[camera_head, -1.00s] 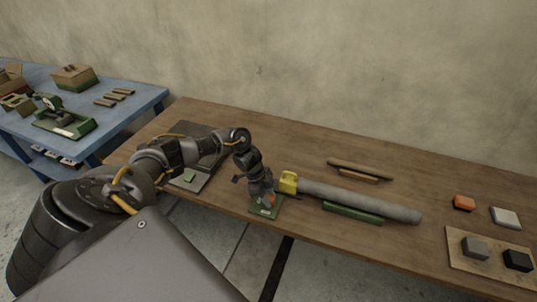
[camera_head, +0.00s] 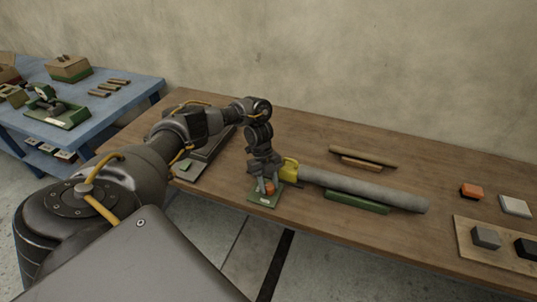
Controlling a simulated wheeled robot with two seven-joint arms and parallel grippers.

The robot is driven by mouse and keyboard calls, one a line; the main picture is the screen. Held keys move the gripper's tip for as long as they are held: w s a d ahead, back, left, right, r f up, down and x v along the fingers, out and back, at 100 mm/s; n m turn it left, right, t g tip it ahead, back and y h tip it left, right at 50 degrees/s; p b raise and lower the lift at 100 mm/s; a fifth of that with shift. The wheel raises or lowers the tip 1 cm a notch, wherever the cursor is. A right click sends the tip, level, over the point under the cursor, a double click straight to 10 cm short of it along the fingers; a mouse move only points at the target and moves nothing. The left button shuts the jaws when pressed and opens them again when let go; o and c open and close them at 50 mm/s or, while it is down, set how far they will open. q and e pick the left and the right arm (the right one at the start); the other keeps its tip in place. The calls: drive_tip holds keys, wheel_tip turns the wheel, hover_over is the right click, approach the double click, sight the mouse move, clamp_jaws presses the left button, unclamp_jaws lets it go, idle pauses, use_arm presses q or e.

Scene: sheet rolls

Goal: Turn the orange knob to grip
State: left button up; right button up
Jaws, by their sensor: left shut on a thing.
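The orange knob (camera_head: 270,188) sits on a small green base (camera_head: 264,197) near the front edge of the wooden table. My left gripper (camera_head: 266,189) points down over the base and is shut on the knob; its fingers partly hide it. A yellow block (camera_head: 289,169) stands just right of the gripper, at the left end of a long grey roll (camera_head: 365,189). My right gripper is not in view.
A green support (camera_head: 357,203) lies under the roll. Brown sticks (camera_head: 362,157) lie behind it. An orange block (camera_head: 471,191), a pale block (camera_head: 515,206) and a board (camera_head: 480,256) with dark blocks are at right. A blue table (camera_head: 120,106) stands at left.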

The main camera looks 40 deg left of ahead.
use_arm(q)
drive_tip(key=shift+m, duration=0.4)
drive_tip(key=o, duration=1)
drive_tip(key=v, duration=1)
drive_tip(key=shift+w+r, duration=0.2)
drive_tip(key=shift+r, duration=0.15)
drive_tip(key=shift+d, duration=0.1)
